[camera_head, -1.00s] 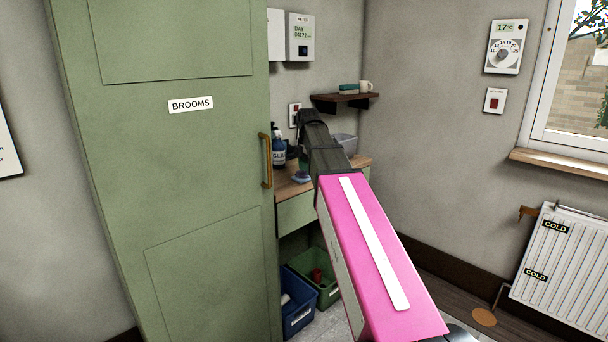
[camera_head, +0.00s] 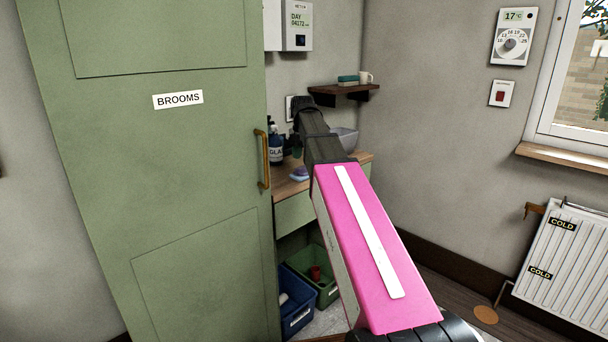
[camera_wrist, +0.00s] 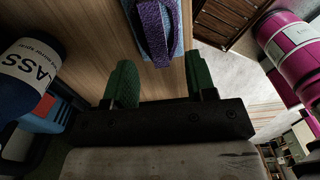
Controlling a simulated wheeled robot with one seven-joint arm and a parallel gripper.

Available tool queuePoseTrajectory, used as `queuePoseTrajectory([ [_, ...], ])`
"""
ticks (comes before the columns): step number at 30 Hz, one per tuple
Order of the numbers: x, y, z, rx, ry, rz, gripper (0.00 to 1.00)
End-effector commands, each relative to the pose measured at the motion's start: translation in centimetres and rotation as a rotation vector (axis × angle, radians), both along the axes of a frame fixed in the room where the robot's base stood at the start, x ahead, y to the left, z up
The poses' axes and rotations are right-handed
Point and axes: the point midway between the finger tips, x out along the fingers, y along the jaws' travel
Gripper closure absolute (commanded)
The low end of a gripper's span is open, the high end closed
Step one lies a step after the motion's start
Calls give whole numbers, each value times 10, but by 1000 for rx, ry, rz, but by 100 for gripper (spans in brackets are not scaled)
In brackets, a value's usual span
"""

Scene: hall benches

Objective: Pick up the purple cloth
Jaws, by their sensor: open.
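The purple cloth (camera_wrist: 152,32) lies on the wooden counter (camera_wrist: 172,84) in the wrist view, at the top middle. It looks folded or rolled, with a light blue thing under or beside it. In the head view the cloth (camera_head: 299,172) is a small purple and blue patch on the counter, left of my arm. My gripper (camera_wrist: 160,78) is open and empty. Its two green fingers stand apart, with the cloth ahead of the gap between them and no contact visible. In the head view my arm hides most of the gripper.
A dark bottle labelled GLASS (camera_head: 276,150) stands on the counter left of the cloth; it is also close at left in the wrist view (camera_wrist: 30,75). A grey basin (camera_head: 346,138) is behind my arm. The green brooms cupboard (camera_head: 150,150) borders the left; bins (camera_head: 296,312) sit below.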

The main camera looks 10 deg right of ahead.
Motion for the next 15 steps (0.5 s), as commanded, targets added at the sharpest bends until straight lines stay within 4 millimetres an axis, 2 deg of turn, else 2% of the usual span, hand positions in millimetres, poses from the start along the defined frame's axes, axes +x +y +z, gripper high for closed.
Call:
queuePoseTrajectory([
  [5,1,0,-13,0,0,-1,49],
  [12,3,-1,-45,-1,1,0,49],
  [15,3,-1,-51,0,0,0,49],
])
